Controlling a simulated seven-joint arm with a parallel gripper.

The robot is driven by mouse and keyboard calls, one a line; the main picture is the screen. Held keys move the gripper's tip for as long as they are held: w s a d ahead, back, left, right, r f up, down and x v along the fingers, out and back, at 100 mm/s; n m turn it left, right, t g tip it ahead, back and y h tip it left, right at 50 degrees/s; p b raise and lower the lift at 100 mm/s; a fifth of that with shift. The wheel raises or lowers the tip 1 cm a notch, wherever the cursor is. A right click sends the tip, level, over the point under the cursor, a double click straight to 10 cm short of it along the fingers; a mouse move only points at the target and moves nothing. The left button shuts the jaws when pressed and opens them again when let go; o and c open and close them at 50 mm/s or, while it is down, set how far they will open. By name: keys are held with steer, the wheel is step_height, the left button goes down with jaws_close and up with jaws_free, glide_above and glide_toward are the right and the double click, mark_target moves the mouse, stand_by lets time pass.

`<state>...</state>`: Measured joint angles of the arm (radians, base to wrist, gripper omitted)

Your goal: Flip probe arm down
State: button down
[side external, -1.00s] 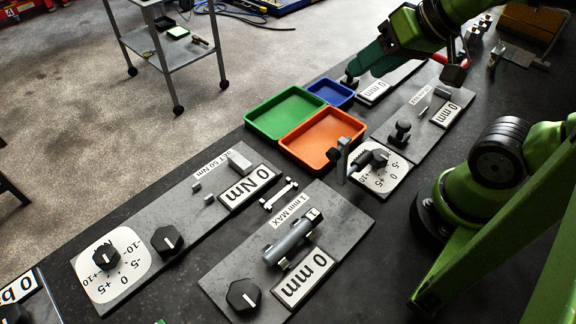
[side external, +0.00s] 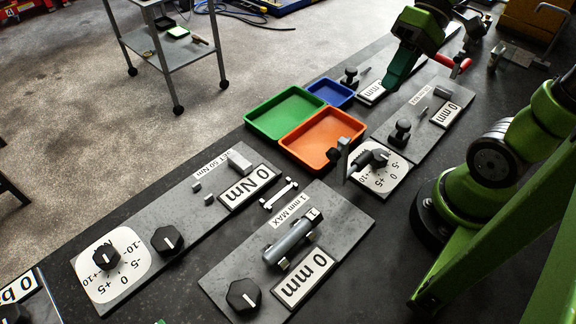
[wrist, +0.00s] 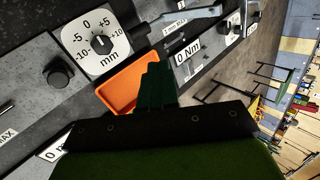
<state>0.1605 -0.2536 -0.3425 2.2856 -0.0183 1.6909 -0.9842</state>
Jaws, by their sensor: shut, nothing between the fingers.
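A grey metal probe arm (side external: 343,160) stands up beside a white dial plate marked in mm (side external: 384,182), with a black knob (side external: 378,158) on the dial. In the wrist view the grey arm (wrist: 188,19) extends to the right from beside the dial (wrist: 95,28). My gripper (side external: 391,86) is up and to the right of the probe arm, apart from it, its green fingers angled down. In the wrist view its fingers (wrist: 156,75) are together and empty, overlapping the orange tray in the picture.
An orange tray (side external: 323,149), a green tray (side external: 262,121) and a blue tray (side external: 340,85) sit left of the dial panel. A black knob (side external: 400,133) stands above the dial. Front panels hold a grey cylinder (side external: 288,240) and several more knobs.

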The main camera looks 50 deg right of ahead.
steer(key=shift+s+a+r+n+y, duration=0.3)
steer(key=shift+a+r+n+y, duration=0.25)
steer(key=shift+r+n, duration=0.35)
steer(key=shift+f, duration=0.2)
steer(key=shift+g, duration=0.3)
steer(key=x, duration=0.9)
steer(key=shift+a+f, duration=0.1)
steer(key=shift+f, duration=0.05)
steer(key=a, duration=0.2)
steer(key=a+f, duration=0.1)
steer(key=a, duration=0.1)
steer(key=shift+a+f, duration=0.1)
steer(key=shift+a, duration=0.1)
